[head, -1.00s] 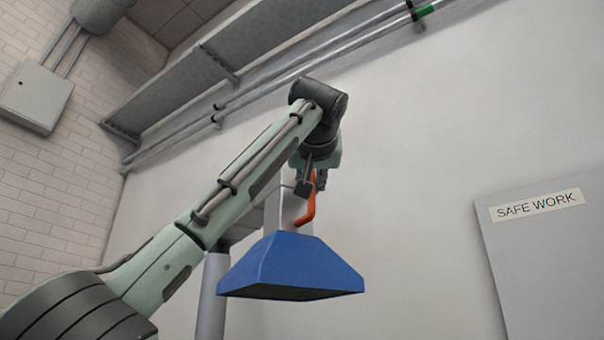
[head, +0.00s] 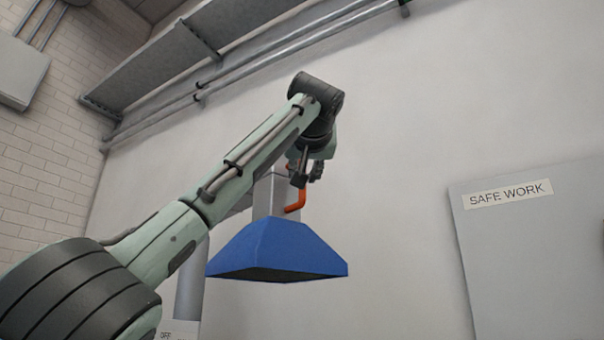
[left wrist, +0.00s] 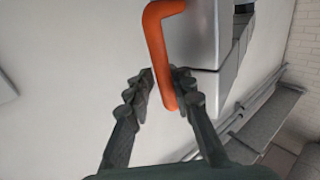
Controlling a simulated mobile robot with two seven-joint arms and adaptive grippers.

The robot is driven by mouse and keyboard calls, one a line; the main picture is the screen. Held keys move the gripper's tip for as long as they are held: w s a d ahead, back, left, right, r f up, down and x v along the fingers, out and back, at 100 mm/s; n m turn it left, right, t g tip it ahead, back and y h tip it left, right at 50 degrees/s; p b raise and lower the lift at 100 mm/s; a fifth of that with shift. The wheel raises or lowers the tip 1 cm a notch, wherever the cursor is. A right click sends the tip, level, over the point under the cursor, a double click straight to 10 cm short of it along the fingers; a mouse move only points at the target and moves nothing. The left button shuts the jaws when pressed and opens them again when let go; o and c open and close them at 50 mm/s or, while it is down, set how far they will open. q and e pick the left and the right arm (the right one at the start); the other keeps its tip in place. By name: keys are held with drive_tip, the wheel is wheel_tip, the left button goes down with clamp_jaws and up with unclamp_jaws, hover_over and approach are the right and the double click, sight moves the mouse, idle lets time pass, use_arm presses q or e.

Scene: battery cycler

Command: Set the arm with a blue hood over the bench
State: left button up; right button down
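The blue hood (head: 278,250) hangs wide end down below a grey-white duct piece (head: 263,195), clear of the wall. A bent orange handle (head: 297,202) sits at the duct's right side, just above the hood. My left gripper (head: 301,175) is up at this handle. In the left wrist view the orange handle (left wrist: 160,50) runs down between the two fingers of my left gripper (left wrist: 162,85). The fingers stand apart, with a gap on the left of the handle; whether the right finger touches it I cannot tell. The bench and my right gripper are out of view.
A grey post (head: 190,285) stands behind the hood at left. A grey panel with a SAFE WORK label (head: 508,193) is at right. Pipes (head: 290,50) and a grey tray (head: 180,60) run along the wall above. The space between hood and panel looks clear.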

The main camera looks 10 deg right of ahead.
use_arm(q)
drive_tip(key=shift+o, duration=0.9)
drive_tip(key=shift+s, duration=0.1)
drive_tip(key=shift+a, duration=0.1)
drive_tip(key=s, duration=1.2)
drive_tip(key=shift+a, duration=0.4)
